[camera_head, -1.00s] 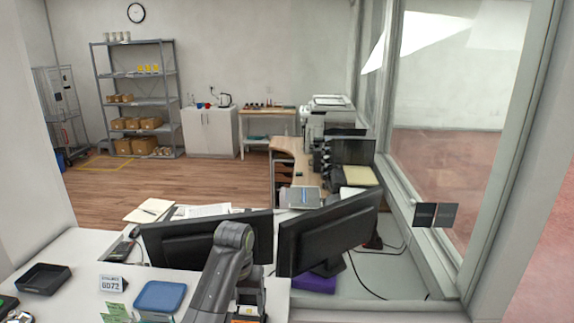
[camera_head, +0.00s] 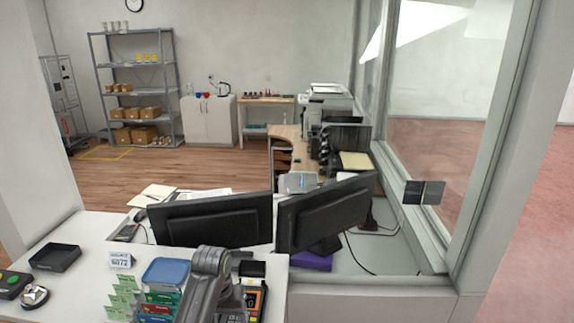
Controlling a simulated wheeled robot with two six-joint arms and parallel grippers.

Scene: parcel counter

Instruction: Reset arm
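One of my arms shows at the bottom centre, as a bent grey link over the front of the white counter (camera_head: 75,290). I cannot tell which arm it is. No gripper fingers show, so neither gripper can be seen open, shut or holding anything. The arm hides part of the counter and of a card terminal (camera_head: 257,290) beside it.
Close to the arm are a blue tray (camera_head: 166,271), green card stands (camera_head: 122,297) and a number sign (camera_head: 120,260). A black tray (camera_head: 55,257) and a button box (camera_head: 12,284) lie left. Two monitors (camera_head: 210,220) (camera_head: 325,212) stand behind the counter.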

